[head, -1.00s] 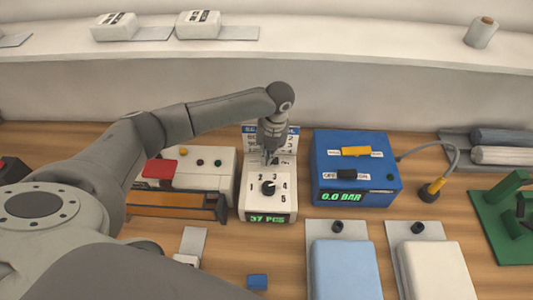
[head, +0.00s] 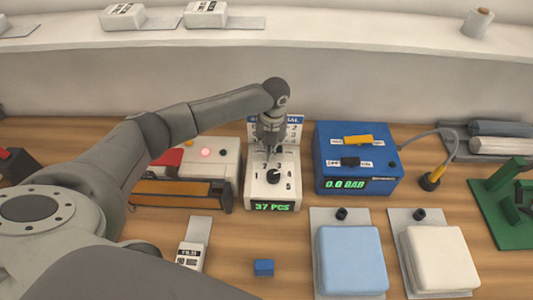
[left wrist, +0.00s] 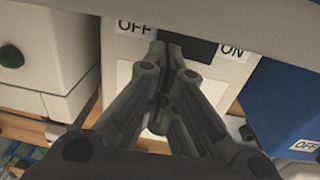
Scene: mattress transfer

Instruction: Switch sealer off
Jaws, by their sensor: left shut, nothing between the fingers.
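My left gripper (head: 272,158) is shut and empty, pointing down over the back of the white dial box (head: 285,190), which has a black knob and a green "37 PCS" display. In the left wrist view the closed fingertips (left wrist: 165,55) are at a dark rocker switch (left wrist: 192,48) between OFF and ON labels; whether they touch it I cannot tell. To the left, a white unit (head: 230,163) with an orange bar, likely the sealer, has a red pad, a lit reddish lamp (head: 206,152) and a dark button. My right gripper is not in view.
A blue box (head: 375,180) reading "0.0 BAR" stands right of the dial box. Blue (head: 350,255) and white (head: 438,258) pads lie in front on grey plates. A small blue block (head: 264,268) lies on the table, with bare wood around it.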

